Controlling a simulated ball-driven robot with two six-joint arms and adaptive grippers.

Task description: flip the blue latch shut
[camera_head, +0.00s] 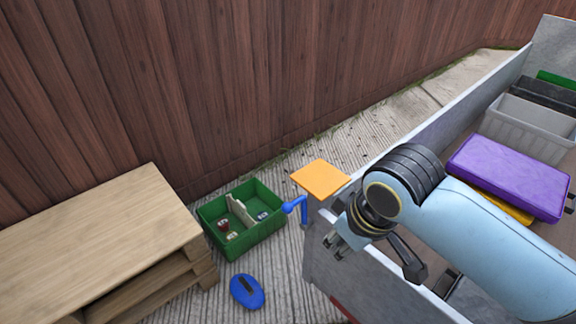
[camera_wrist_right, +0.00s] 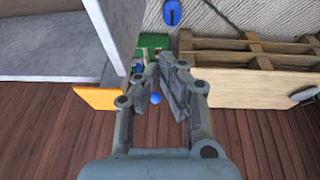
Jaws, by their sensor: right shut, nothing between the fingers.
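The blue latch (camera_head: 303,209) is a bent lever with a round knob, at the corner of the grey metal-walled trailer, just below an orange plate (camera_head: 320,178). In the right wrist view the blue knob (camera_wrist_right: 155,98) shows between the finger links, and the orange plate is left of it. My right gripper (camera_head: 336,243) is shut and empty, pointing down a little to the right of and nearer than the latch. In the wrist view its fingertips (camera_wrist_right: 162,66) are close together. I cannot tell whether they touch the latch. My left gripper is out of view.
A green divided crate (camera_head: 222,241) with small items stands on the ground left of the latch. A blue oval object (camera_head: 247,291) lies nearer. The trailer holds a purple case (camera_head: 510,178) and grey bin (camera_head: 525,128).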

